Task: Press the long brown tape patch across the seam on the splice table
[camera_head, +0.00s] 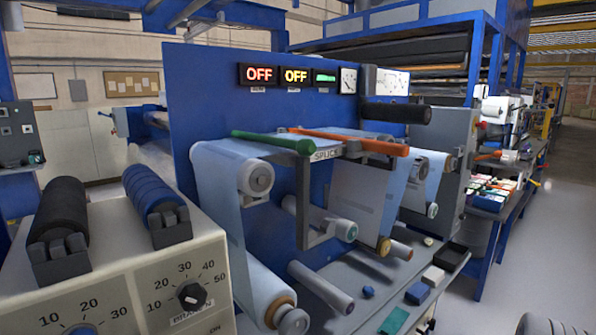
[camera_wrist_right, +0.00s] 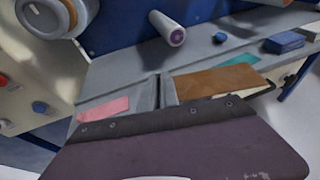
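The splice table (camera_head: 326,148), labelled SPLICE, sits at the middle of the blue machine between a green-handled bar (camera_head: 272,142) and an orange-handled bar (camera_head: 352,141). Pale blue film runs down near it; I cannot make out the seam. In the right wrist view a brown patch (camera_wrist_right: 218,80) lies flat on the grey shelf (camera_wrist_right: 118,72), between a pink patch (camera_wrist_right: 103,108) and a teal patch (camera_wrist_right: 240,60). My left gripper is not in view.
A control box with a dial (camera_head: 191,295) and two rollers stands at the front left. Film rolls (camera_head: 268,295) and roller ends project above the shelf.

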